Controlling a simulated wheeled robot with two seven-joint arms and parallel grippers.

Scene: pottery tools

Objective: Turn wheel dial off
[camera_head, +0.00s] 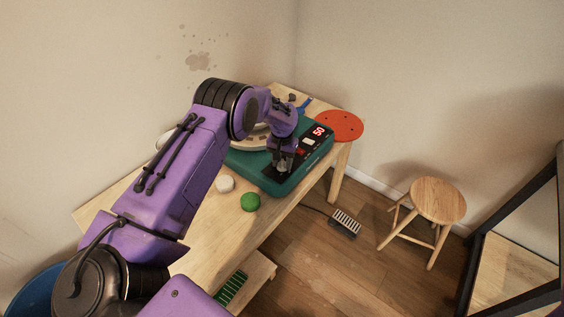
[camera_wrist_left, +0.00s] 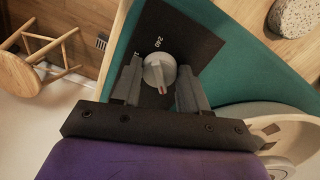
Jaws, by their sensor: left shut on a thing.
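The teal pottery wheel (camera_head: 247,163) stands on the wooden table, and its black front panel carries a red display (camera_head: 319,131) reading 50. The round grey dial (camera_wrist_left: 158,70) sits on the black panel (camera_wrist_left: 190,38) in the left wrist view, with a small reddish mark on its near side. My left gripper (camera_head: 283,166) reaches down to the panel's near end. In the left wrist view its two fingers (camera_wrist_left: 157,84) stand on either side of the dial and are shut on it. In the head view the dial is hidden by the gripper. My right gripper is not in view.
A green ball (camera_head: 250,202) and a whitish lump (camera_head: 225,183) lie on the table (camera_head: 208,229) near the wheel. A red disc (camera_head: 339,125) is at the far corner. A foot pedal (camera_head: 344,222) and a wooden stool (camera_head: 437,201) stand on the floor to the right.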

